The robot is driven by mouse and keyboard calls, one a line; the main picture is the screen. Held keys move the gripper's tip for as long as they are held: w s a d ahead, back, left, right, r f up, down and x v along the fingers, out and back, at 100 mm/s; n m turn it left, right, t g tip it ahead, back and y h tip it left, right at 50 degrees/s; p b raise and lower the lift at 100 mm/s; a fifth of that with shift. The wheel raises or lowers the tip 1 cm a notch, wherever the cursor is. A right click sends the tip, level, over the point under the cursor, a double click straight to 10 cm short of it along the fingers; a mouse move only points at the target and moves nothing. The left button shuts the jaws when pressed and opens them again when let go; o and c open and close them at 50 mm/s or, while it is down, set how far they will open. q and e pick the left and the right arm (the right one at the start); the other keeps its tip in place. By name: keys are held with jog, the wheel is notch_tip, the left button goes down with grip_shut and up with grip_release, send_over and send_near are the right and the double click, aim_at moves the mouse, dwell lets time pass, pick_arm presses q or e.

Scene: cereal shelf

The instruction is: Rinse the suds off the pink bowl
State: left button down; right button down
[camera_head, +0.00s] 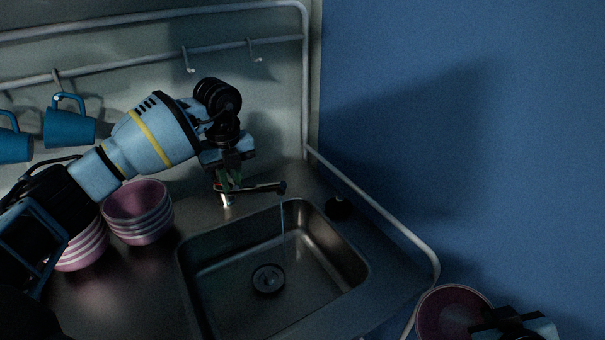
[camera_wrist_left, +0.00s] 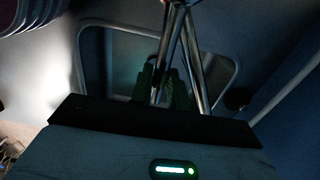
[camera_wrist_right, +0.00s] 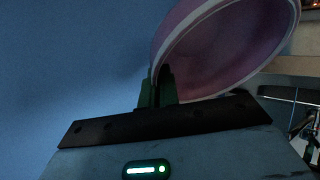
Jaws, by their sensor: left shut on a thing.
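The pink bowl (camera_head: 452,312) is at the bottom right of the head view, outside the sink, and tilted in the right wrist view (camera_wrist_right: 225,45). My right gripper (camera_wrist_right: 158,88) is shut on its rim. I cannot make out suds on it. The faucet (camera_head: 265,187) stands behind the sink (camera_head: 225,295), and a thin stream of water falls from its spout. My left gripper (camera_head: 229,182) is shut on the faucet's lever, which its fingers mostly hide. In the left wrist view the metal faucet (camera_wrist_left: 180,45) passes by the fingers.
Stacked pink bowls (camera_head: 138,212) stand on the counter left of the sink. Blue mugs (camera_head: 70,127) hang from the rail behind. A metal rail (camera_head: 385,220) runs along the counter's right edge, between the sink and the held bowl. The sink basin is empty, with a drain (camera_head: 268,280).

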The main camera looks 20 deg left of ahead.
pick_arm(q)
jog(key=shift+f, duration=0.25)
pick_arm(e)
jog(key=shift+r, duration=0.2)
pick_arm(q)
jog(key=c, duration=1.3)
grip_release()
pick_arm(e)
jog(key=shift+f, duration=0.1)
pick_arm(q)
jog(key=shift+r, duration=0.1)
jog(key=shift+d+r+p, duration=0.1)
jog(key=shift+r+p, duration=1.25)
jog(key=shift+r, duration=2.15)
pick_arm(e)
jog(key=shift+t, duration=0.7)
jog(key=shift+w+r, duration=0.2)
jog(key=shift+r, duration=1.7)
jog(key=shift+w+r, duration=0.2)
jog(key=shift+r, duration=1.7)
pick_arm(q)
jog(key=shift+f, duration=0.1)
pick_arm(e)
jog(key=shift+f, duration=0.1)
